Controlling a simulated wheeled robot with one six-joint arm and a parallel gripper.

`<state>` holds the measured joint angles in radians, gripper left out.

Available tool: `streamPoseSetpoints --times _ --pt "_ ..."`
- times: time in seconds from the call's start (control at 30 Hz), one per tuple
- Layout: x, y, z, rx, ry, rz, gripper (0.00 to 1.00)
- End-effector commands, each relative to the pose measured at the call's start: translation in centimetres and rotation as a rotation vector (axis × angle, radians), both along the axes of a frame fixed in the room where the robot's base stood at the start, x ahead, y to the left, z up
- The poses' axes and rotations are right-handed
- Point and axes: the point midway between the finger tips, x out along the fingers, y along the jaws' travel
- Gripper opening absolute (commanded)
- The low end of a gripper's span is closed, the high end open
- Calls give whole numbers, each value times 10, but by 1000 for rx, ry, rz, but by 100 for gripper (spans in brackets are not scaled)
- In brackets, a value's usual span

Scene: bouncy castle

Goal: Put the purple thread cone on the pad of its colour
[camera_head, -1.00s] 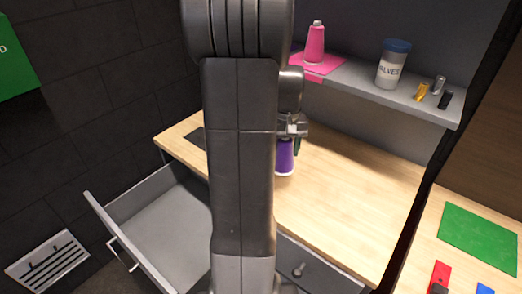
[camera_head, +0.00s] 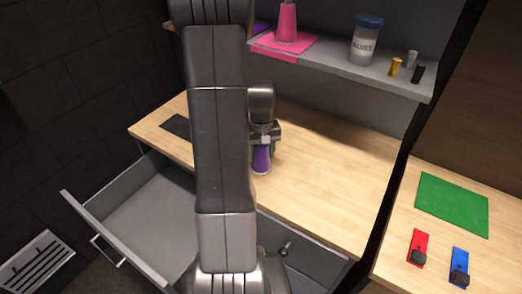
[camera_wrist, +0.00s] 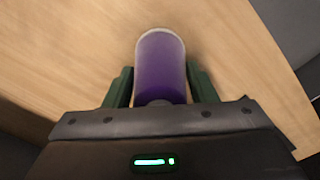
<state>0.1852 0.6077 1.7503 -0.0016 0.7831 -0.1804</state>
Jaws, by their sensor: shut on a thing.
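The purple thread cone (camera_head: 262,160) is held in my gripper (camera_head: 263,142) over the wooden desk top. I cannot tell whether its base touches the desk. In the wrist view the purple cone (camera_wrist: 160,68) sits between the two dark green fingers of my gripper (camera_wrist: 160,82), its pale rim pointing away from me. A small purple patch (camera_head: 260,29) shows on the shelf left of the pink pad. It looks like a purple pad, mostly hidden behind my arm.
On the shelf (camera_head: 340,73) are a pink cone (camera_head: 287,22) on a pink pad (camera_head: 303,45), a jar (camera_head: 366,42) and small cylinders. An open drawer (camera_head: 80,213) juts out at left. A green mat (camera_head: 452,204) and red and blue items lie at right. The desk's right half is clear.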

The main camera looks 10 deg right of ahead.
Motion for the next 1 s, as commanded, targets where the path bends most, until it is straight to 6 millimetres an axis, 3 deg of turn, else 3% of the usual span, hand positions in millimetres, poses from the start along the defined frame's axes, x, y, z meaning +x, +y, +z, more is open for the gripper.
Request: streamPoseSetpoints --times 0.27,0.3,0.4,0.77,1.0 --pt "0 0 -4 0 0 0 22" --pt "0 0 -3 0 0 0 59" --pt "0 0 -2 0 0 0 73" --pt "0 0 3 0 0 0 73" --pt "1 0 41 -1 -6 0 73"
